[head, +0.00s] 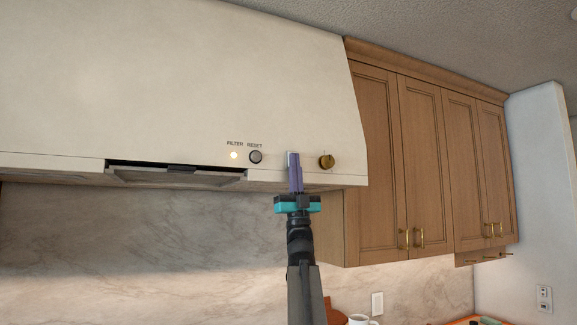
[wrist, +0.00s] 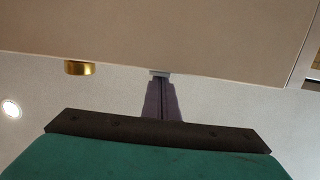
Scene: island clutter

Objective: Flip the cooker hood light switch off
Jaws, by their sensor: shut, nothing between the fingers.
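The cream cooker hood (head: 180,75) fills the upper left of the head view. Its light switch (head: 290,156) is a small pale plate on the front edge, partly hidden behind my fingers. My gripper (head: 295,160) is shut and empty, pointing up at the switch. In the wrist view the shut purple fingers (wrist: 161,84) end right at the pale switch (wrist: 159,72). I cannot tell for sure whether they touch it. The switch's position is hidden.
A brass knob (head: 327,161) is just right of the switch; it also shows in the wrist view (wrist: 80,68). A lit filter lamp (head: 234,155) and a reset button (head: 255,157) are to the left. Wooden cabinets (head: 425,165) stand on the right. A mug (head: 360,320) is below.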

